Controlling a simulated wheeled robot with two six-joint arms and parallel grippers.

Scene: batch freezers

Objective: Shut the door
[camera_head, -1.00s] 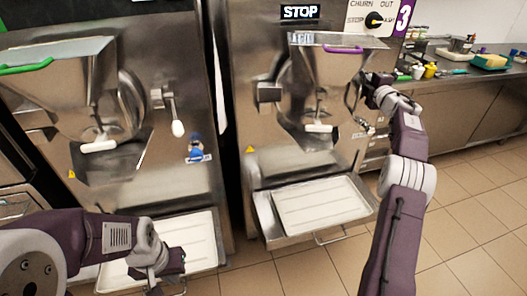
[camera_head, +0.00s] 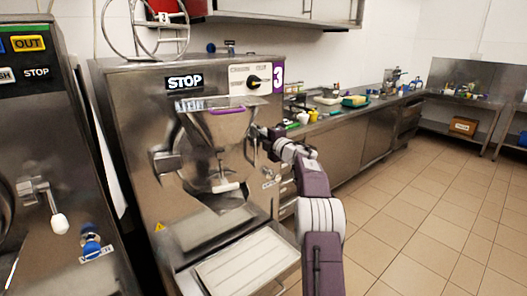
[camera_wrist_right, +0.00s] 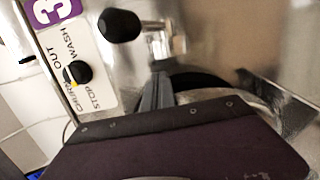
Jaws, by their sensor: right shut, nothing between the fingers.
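The door (camera_head: 215,148) is the steel front of the batch freezer marked 3, with a hopper and a purple-edged rim. It is in the middle left of the head view; I cannot tell whether it sits flush with the machine. My right gripper (camera_head: 268,138) is at the door's right side, by the latch area. In the right wrist view the right gripper (camera_wrist_right: 155,92) is shut and empty, its fingers beside a metal latch part with a black knob (camera_wrist_right: 120,26). Contact is unclear. My left gripper is out of view.
A steel tray (camera_head: 245,265) sticks out below the door. Another freezer (camera_head: 45,150) stands close at the left. The tiled floor (camera_head: 430,225) at the right is clear.

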